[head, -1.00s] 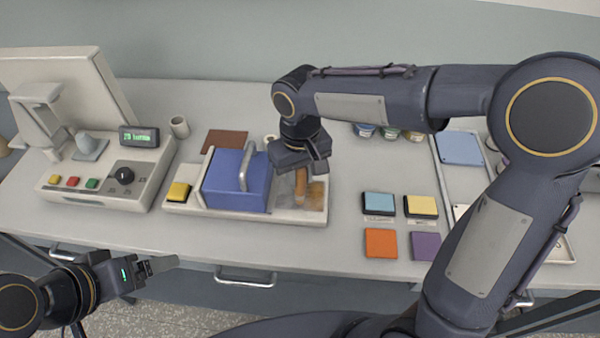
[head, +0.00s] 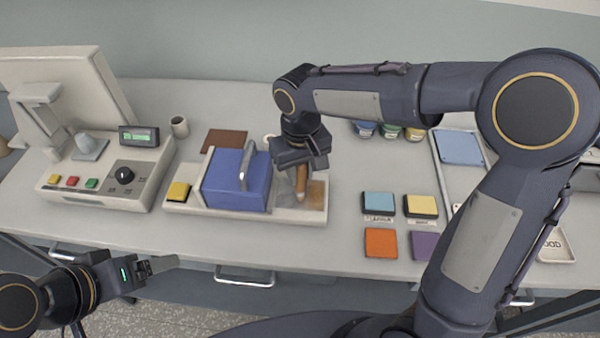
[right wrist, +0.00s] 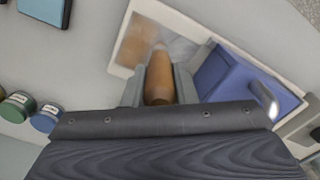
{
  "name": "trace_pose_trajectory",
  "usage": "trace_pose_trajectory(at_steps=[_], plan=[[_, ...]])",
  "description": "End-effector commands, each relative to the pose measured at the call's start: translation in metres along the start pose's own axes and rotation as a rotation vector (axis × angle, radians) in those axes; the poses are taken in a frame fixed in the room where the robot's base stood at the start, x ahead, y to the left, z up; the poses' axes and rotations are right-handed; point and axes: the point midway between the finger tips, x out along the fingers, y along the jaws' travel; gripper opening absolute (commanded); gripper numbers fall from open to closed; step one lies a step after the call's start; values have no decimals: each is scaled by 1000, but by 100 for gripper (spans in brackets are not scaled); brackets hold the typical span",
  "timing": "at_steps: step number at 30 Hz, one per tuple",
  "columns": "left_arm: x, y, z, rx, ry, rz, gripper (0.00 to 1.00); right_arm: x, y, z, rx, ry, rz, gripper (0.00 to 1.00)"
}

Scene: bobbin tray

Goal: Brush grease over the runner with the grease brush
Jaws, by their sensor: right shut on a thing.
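My right gripper (head: 303,168) is shut on the brown wooden handle (head: 301,180) of the grease brush, over the right end of a long cream tray (head: 285,215). In the right wrist view the handle (right wrist: 159,78) stands between the two fingers (right wrist: 159,88) and points down at a tan-brown, partly glossy patch (right wrist: 143,42). The brush tip is blurred there, and I cannot tell whether it touches. This patch (head: 317,194) may be the runner; I cannot tell. My left gripper (head: 158,265) is off the table's front edge, away from the tray; its jaw state is unclear.
A blue block (head: 222,190) with a metal handle fills the tray's middle, close left of the brush. A yellow pad (head: 178,191) is at the tray's left end. Coloured pads (head: 380,242) lie to the right. A control machine (head: 110,180) stands at left.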

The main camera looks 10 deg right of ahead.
Motion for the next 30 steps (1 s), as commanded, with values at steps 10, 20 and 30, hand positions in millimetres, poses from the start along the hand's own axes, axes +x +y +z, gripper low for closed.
trace_pose_trajectory(at_steps=[10, 20, 30], plan=[[-4, 2, -2, 0, 0, 0, 82, -1, 6, -10, 1, 0, 0, 3], [-8, 4, -4, 0, 0, 0, 82, 1, 14, -22, 0, 0, 0, 3], [-12, 6, -6, 0, 0, 0, 82, 1, 21, -34, 1, 0, 0, 3]])
